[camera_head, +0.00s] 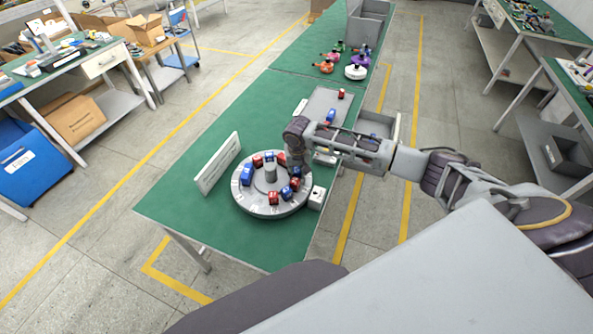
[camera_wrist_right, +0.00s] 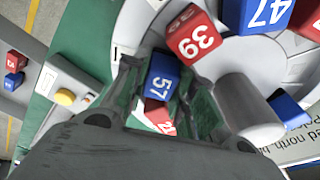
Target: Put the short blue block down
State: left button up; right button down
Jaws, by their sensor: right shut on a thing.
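My right gripper (camera_head: 294,163) is over the round grey hub (camera_head: 250,205), at its far right side. In the right wrist view, the right gripper (camera_wrist_right: 160,98) is shut on a blue block (camera_wrist_right: 164,72) marked 57. A red block (camera_wrist_right: 160,117) shows just below it between the fingers, partly hidden. A red block (camera_wrist_right: 193,42) marked 39 is close beside the blue one. Other red and blue blocks stand around the hub's grey post (camera_head: 270,173). I cannot tell whether the held block touches the hub. My left gripper is out of view.
A white sign (camera_head: 218,163) stands left of the hub on the green table (camera_head: 180,200). A small box (camera_wrist_right: 70,85) with a yellow button sits at the hub's edge. A grey tray (camera_head: 325,100) with loose blocks lies behind. The table's front left is clear.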

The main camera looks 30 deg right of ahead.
jog(key=shift+f, duration=0.2)
jog(key=c, duration=1.2)
grip_release()
jog(key=shift+o, duration=0.2)
jog(key=shift+r, duration=0.1)
notch_tip(320, 180, up, 12)
jog(key=s+b, duration=0.1)
jog(key=shift+s+a, duration=0.3)
jog(key=shift+s, duration=0.05)
